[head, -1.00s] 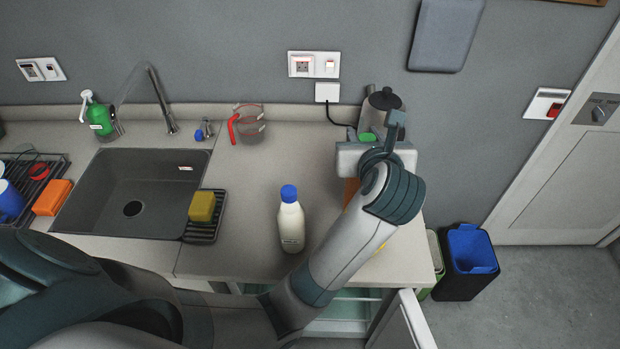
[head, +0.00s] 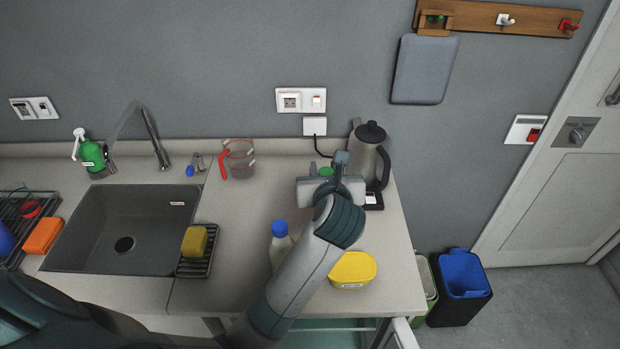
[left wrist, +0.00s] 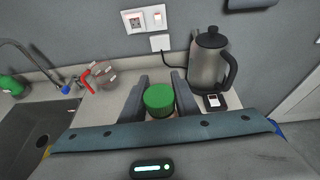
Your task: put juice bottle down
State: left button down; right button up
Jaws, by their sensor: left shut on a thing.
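The juice bottle shows mainly as a green cap (head: 326,171) at the back of the counter, left of the kettle. My left gripper (head: 331,182) is above the counter there and hides most of the bottle's body. In the left wrist view the green cap (left wrist: 159,98) sits between the two fingers of my left gripper (left wrist: 160,92), which is shut on the bottle. The bottle looks upright. I cannot tell whether its base touches the counter (head: 240,215). My right gripper is not in view.
A kettle (head: 369,155) stands close on the right. A measuring cup (head: 240,160) is at the left. A white bottle with a blue cap (head: 280,230) and a yellow container (head: 352,268) are nearer the front. Counter between cup and white bottle is clear.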

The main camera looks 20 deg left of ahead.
pick_arm(q)
jog(key=a+f, duration=0.1)
jog(key=w+a, duration=0.1)
jog(key=a, duration=0.1)
jog(key=a+f+p, duration=0.1)
jog(key=shift+w+a+f, duration=0.15)
jog(key=shift+w+f, duration=0.1)
jog(key=shift+f, duration=0.05)
jog(key=shift+f, duration=0.1)
notch_tip(320, 180, down, 4)
jog(key=shift+r+p, duration=0.1)
jog(key=shift+p, duration=0.55)
